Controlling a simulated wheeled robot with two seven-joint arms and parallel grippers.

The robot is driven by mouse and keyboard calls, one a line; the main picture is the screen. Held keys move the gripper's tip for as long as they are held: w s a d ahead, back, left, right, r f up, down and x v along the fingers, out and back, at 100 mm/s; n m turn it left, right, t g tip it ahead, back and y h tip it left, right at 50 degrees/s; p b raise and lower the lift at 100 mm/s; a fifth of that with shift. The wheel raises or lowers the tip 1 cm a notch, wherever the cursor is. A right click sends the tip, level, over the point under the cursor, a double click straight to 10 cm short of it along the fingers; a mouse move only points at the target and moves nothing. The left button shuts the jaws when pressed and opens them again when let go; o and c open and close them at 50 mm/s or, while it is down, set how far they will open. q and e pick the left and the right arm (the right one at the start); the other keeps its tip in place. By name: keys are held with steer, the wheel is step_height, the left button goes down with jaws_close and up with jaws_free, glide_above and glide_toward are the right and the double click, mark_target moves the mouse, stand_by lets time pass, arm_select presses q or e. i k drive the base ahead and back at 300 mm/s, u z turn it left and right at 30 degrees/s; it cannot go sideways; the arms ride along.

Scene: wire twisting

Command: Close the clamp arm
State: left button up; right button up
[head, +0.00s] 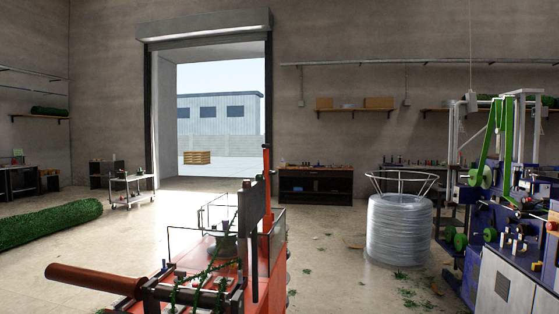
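A red machine (277,262) stands close in front of me at the bottom centre. A thick brown-red roller-like bar (95,278) sticks out from it to the left. A dark upright plate (253,215) and a red upright post (267,165) stand on its right side. One of these parts may be the clamp arm, but I cannot tell which. Green tinsel-like wire (208,268) runs over the machine's top. The machine's lower part is cut off by the picture edge. Neither of my grippers shows.
A large wire coil (398,230) stands on the floor to the right. A blue and grey machine with green belts (490,145) is at the far right. A green roll (50,222) lies at the left. A white cart (132,190) stands behind it. The floor between is mostly clear.

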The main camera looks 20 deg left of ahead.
mark_target(264, 172)
steer(key=i, duration=2.6)
steer(key=u, duration=0.35)
steer(key=i, duration=1.25)
steer(key=u, duration=0.65)
